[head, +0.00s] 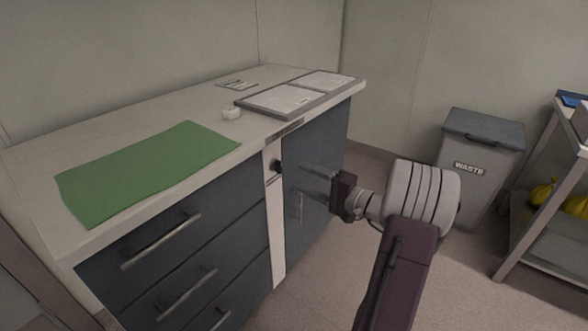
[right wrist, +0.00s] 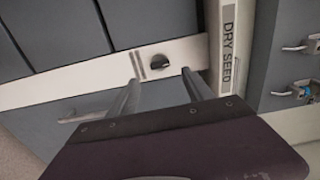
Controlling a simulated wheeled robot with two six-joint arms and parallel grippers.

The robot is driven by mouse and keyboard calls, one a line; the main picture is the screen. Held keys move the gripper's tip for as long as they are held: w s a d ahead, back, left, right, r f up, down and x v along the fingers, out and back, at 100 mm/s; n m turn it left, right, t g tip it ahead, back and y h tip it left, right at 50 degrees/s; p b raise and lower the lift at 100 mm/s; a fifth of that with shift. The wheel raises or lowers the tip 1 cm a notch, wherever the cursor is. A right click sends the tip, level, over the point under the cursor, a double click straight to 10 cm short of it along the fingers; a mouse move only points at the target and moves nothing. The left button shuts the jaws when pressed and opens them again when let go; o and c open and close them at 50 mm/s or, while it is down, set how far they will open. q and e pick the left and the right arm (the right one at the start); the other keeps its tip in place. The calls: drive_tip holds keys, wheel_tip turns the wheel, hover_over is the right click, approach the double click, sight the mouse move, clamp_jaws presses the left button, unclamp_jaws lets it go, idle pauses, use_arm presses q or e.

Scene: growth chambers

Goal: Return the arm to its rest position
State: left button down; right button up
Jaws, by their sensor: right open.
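My right gripper (head: 316,178) is in front of the cabinet's dark door (head: 318,150) in the head view, near a black knob (head: 277,166) on a pale strip. Its two fingers are apart with nothing between them. In the right wrist view the open fingers of my right gripper (right wrist: 163,92) point toward the pale strip with the black knob (right wrist: 161,61). I cannot tell from these views whether a fingertip touches the cabinet. My left gripper is not in view.
A waste bin (head: 478,150) and a shelf cart (head: 545,190) stand at the right. A "DRY SEED" label (right wrist: 229,50) shows in the right wrist view. Floor between is clear.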

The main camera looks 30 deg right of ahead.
drive_tip(key=shift+s+d, duration=0.1)
drive_tip(key=shift+s, duration=0.2)
drive_tip(key=s+a+f+n+g+y+p, duration=0.1)
drive_tip(key=s+a+f+n+g, duration=0.15)
drive_tip(key=a+f+g, duration=0.45)
drive_tip(key=s+a+f+n+g+y+p, duration=0.15)
drive_tip(key=s+a+g, duration=0.25)
drive_tip(key=a, duration=0.7)
drive_tip(key=s+a+f+n+g+h+p, duration=0.1)
drive_tip(key=s+f+n+g+h, duration=0.25)
drive_tip(key=s, duration=0.25)
drive_tip(key=s+f+n+g+h+p, duration=0.1)
drive_tip(key=s+f+n+g+h, duration=0.1)
drive_tip(key=s+f+n+h, duration=0.3)
wheel_tip(320, 180, up, 40)
drive_tip(key=t+p, duration=0.1)
drive_tip(key=p, duration=3.6)
drive_tip(key=shift+n+h+p, duration=0.35)
drive_tip(key=shift+h+p, duration=0.05)
